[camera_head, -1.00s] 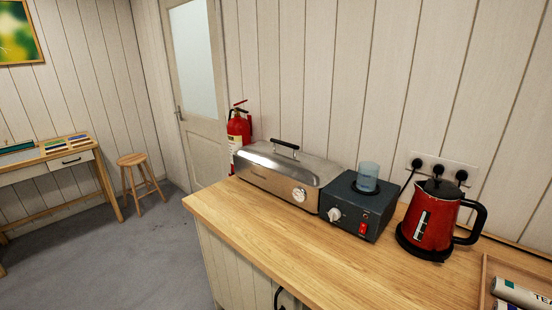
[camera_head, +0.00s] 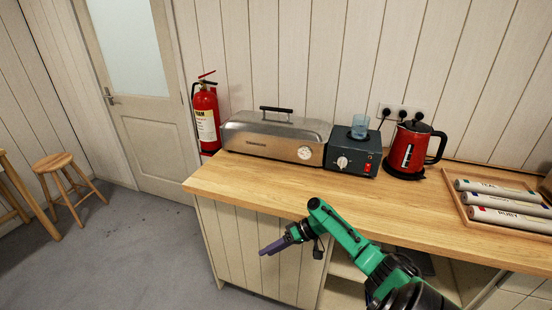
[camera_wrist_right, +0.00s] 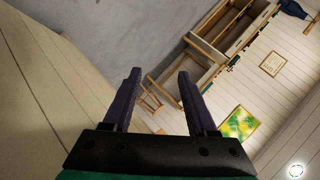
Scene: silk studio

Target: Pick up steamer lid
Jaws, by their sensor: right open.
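The steamer (camera_head: 255,143) is a long metal box at the back left of the wooden counter, with a dial on its front right. Its rounded steamer lid (camera_head: 250,125) is on, with a black handle (camera_head: 276,110) on top. My right gripper (camera_head: 264,252) reaches in from the lower right on a green arm. It is in front of the counter, below its top edge, apart from the steamer. In the right wrist view its two purple fingers (camera_wrist_right: 158,85) are spread with nothing between them. My left gripper is not in view.
Right of the steamer stand a dark heater box (camera_head: 352,155) with a blue glass (camera_head: 360,126), a red kettle (camera_head: 409,150) and a wooden tray (camera_head: 463,206) of labelled rolls. A fire extinguisher (camera_head: 206,115) hangs left. The front of the counter top (camera_head: 300,185) is clear.

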